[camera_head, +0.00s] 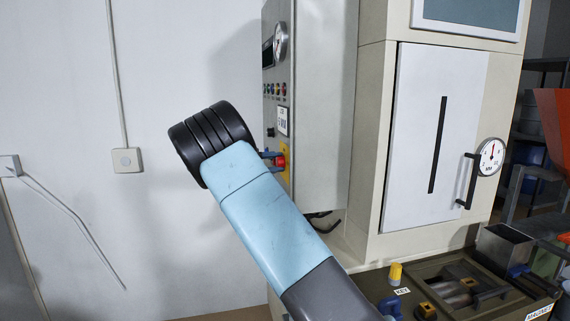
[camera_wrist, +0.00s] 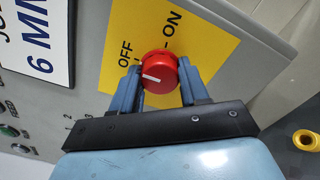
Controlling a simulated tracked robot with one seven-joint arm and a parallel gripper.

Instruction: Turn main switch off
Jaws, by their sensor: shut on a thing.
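The main switch is a round red knob (camera_wrist: 158,72) on a yellow plate (camera_wrist: 215,62) marked OFF and ON. Its white mark points to the left in the wrist view, on the OFF side and away from the ON label. My gripper (camera_wrist: 158,80) has its two blue fingers on either side of the knob and is shut on it. In the head view the red knob (camera_head: 281,161) shows in part beside my gripper (camera_head: 270,155), on the side panel of the grey control cabinet (camera_head: 325,100). My arm hides part of that panel.
A dial gauge (camera_head: 280,38) and small buttons sit higher on the panel. To the right stands a cream cabinet with a white door (camera_head: 415,150), black handle and gauge (camera_head: 491,156). A tool tray (camera_head: 455,300) lies below it. The left wall is mostly clear.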

